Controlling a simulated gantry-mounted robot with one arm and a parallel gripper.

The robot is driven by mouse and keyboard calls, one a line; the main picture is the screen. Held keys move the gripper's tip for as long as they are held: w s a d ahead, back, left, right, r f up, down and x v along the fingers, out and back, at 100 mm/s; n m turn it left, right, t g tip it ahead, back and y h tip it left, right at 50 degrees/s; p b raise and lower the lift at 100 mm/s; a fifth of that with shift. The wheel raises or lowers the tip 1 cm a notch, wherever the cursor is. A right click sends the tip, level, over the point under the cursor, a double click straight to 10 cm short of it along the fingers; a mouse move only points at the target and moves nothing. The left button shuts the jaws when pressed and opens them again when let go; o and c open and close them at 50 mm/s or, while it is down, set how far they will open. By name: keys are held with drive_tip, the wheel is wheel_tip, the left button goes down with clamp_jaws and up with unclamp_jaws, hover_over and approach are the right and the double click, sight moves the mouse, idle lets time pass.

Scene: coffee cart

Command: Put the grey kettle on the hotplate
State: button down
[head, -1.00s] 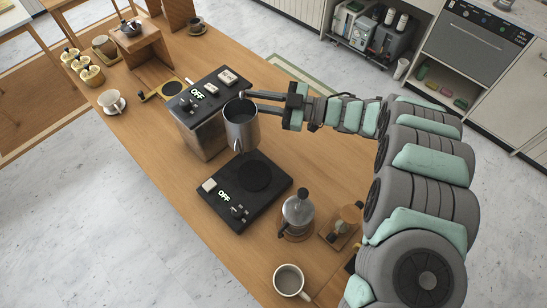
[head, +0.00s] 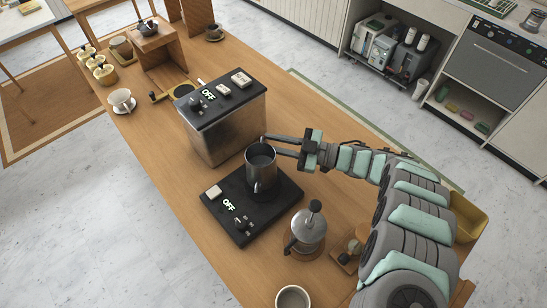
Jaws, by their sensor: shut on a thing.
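The grey kettle (head: 261,169) is an upright, open-topped metal vessel in the middle of the head view. My gripper (head: 271,144) is shut on it from the right, near its rim. The hotplate (head: 238,233) is a flat black unit with a round dark plate, a white switch and an "OFF" sign. The kettle is over the round plate and hides most of it. I cannot tell whether its base touches the plate or hangs just above it.
A tall metal machine (head: 223,131) with a black "OFF" panel stands right behind the hotplate. A French press (head: 307,229) stands to the right and a mug (head: 292,298) at the front. A yellow bin (head: 470,215) is beyond my arm. The wooden counter left of the hotplate is clear.

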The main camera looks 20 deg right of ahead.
drive_tip(key=shift+f+b, duration=1.4)
drive_tip(key=shift+f, duration=0.9)
drive_tip(key=c, duration=1.3)
unclamp_jaws()
drive_tip(key=shift+r, duration=0.15)
drive_tip(key=shift+d, duration=0.15)
drive_tip(key=v, duration=0.7)
drive_tip(key=shift+s+d, duration=0.1)
drive_tip(key=shift+d, duration=0.05)
